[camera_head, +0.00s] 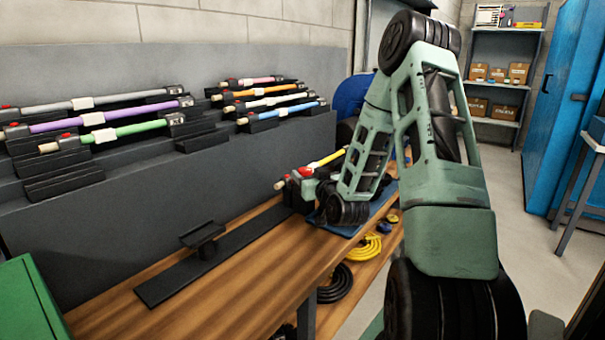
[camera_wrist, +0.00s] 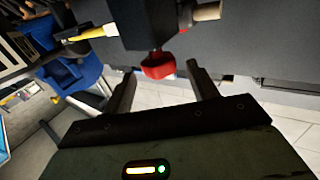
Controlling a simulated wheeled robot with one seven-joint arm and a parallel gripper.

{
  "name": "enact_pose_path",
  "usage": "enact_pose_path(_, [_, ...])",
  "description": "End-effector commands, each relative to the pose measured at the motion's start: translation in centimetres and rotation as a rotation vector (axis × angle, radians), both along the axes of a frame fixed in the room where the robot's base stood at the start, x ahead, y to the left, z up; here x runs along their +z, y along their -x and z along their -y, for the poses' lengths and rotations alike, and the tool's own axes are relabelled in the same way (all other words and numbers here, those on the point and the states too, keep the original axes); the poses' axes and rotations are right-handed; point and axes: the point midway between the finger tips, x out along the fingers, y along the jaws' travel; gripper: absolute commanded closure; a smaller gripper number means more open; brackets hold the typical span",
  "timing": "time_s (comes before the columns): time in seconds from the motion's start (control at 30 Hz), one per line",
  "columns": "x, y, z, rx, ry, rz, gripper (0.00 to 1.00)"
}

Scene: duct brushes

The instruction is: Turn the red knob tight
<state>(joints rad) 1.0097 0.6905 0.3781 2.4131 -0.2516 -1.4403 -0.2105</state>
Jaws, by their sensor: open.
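The red knob (camera_wrist: 158,65) shows in the wrist view on the near side of a black clamp block (camera_wrist: 142,22). In the head view a red part (camera_head: 305,171), likely the same knob, shows on the clamp at the bench's far end. A yellow rod (camera_head: 328,158) runs into the clamp, and it also shows in the wrist view (camera_wrist: 92,34). My gripper (camera_wrist: 161,70) is open, with one finger on each side of the knob in the picture. I cannot tell whether the fingertips reach around it. In the head view my arm hides most of the gripper.
The wooden bench (camera_head: 240,270) carries a long dark rail with an empty cradle (camera_head: 203,238). Coloured rods (camera_head: 110,115) rest on the grey rack behind. A green box (camera_head: 28,305) stands at the near left. Coiled hoses (camera_head: 365,247) lie beneath the far end.

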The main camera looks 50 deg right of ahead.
Motion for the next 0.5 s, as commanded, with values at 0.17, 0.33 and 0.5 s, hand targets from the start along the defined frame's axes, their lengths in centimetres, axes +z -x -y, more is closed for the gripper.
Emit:
enact_pose_path(0.17, [0.2, -2.8, 1.3, 0.0, 0.0, 0.001, 0.42])
enact_pose_path(0.33, [0.1, -4.2, 2.0, 0.0, 0.0, -0.001, 0.42])
enact_pose_path(0.5, [0.0, -4.6, 2.2, 0.0, 0.0, -0.001, 0.42])
